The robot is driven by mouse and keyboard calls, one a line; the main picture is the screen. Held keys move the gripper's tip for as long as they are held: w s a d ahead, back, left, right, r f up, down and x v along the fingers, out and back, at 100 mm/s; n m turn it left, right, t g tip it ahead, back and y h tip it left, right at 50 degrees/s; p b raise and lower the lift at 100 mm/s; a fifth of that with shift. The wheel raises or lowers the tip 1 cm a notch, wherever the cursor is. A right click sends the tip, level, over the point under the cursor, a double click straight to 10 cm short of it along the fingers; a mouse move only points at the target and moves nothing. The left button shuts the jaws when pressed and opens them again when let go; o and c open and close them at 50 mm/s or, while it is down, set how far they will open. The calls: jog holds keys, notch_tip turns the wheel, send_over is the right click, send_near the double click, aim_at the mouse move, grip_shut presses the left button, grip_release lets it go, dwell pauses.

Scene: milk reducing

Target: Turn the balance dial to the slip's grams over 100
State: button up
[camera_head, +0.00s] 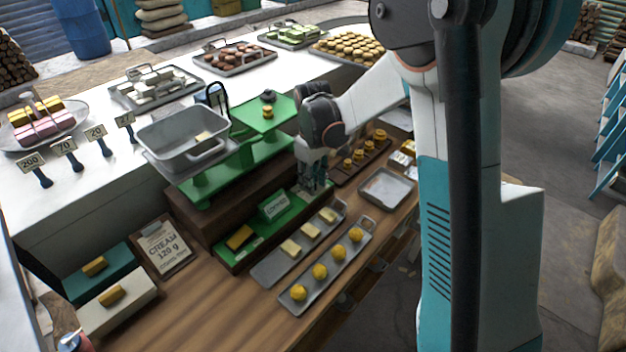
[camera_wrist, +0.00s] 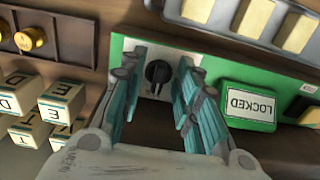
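The slip (camera_head: 163,247) on a clipboard by the balance reads "CREAM 120 g", with a smaller line too small to read. The dial (camera_wrist: 158,72) is a black knob on a pale plate on the green strip. My gripper (camera_wrist: 157,66) is open, with a teal finger on each side of the knob; I cannot tell whether they touch it. In the head view my gripper (camera_head: 315,182) points down at the green strip's far end and hides the dial. The green balance (camera_head: 212,190) carries a grey pan (camera_head: 178,140) at left and a brass weight (camera_head: 267,112) at right.
A green LOCKED sign (camera_head: 274,205) stands close beside my gripper, also in the wrist view (camera_wrist: 250,105). A rack of brass weights (camera_head: 360,160) and an empty tray (camera_head: 385,187) lie to the right. Trays of yellow pieces (camera_head: 327,267) lie in front.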

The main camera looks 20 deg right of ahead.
grip_shut()
jog(key=shift+m, duration=0.3)
jog(key=m, duration=0.5)
jog(key=shift+a+b, duration=0.2)
jog(key=shift+b, duration=0.1)
jog(key=m, duration=0.6)
jog(key=shift+a, duration=0.15)
jog(key=shift+m, duration=0.3)
grip_release()
jog(key=shift+r, duration=0.15)
